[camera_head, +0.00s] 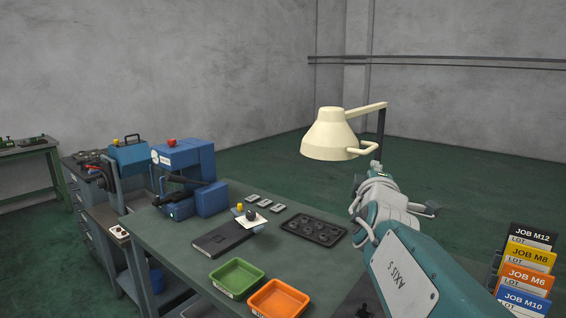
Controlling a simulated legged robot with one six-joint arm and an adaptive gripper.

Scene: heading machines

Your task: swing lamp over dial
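The cream lamp (328,136) hangs at the right side of the bench on a jointed cream arm (360,110) with a dark post. A small loop handle (364,149) sticks out from the right of its shade. What looks like the dial (251,215) is a small dark round piece on a pale plate in the middle of the bench. The lamp shade is to the right of it in the picture. My gripper (376,168) is just below the loop handle, mostly hidden behind my own wrist. I cannot tell whether it touches the handle or how its fingers stand.
The green-grey bench (180,248) also bears a blue machine (190,175), a black book (222,239), a dark tray (314,229), a green bin (237,277) and an orange bin (277,300). Coloured job cards (527,265) stand at the lower right. Open floor lies behind the bench.

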